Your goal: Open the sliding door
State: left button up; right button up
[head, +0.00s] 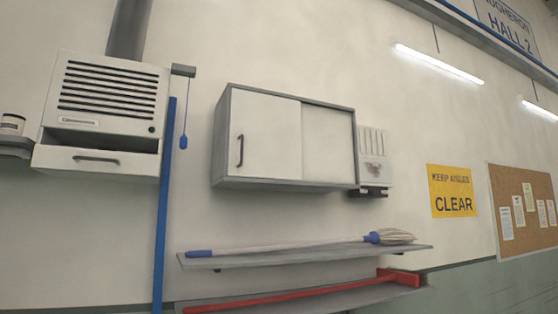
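A wall cabinet (231,89) with a grey frame hangs in the middle of the head view. Its left sliding door (265,140) is white and has a dark vertical handle (240,151) near its left edge. A second white panel (328,146) sits to the right, slightly set back behind the left door's edge. No open gap into the cabinet shows, and its inside is hidden. Neither of my grippers is in view.
A vented white unit (105,95) with a drawer and a blue post (165,210) stand left of the cabinet. Below are shelves with a mop (290,246) and a red long-handled tool (300,295). A small wall box (373,150) adjoins the cabinet's right side.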

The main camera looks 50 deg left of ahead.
aim_at(264, 140)
jog(key=i, duration=2.55)
jog(key=u, duration=4.4)
jog(key=i, duration=0.5)
jog(key=u, duration=0.1)
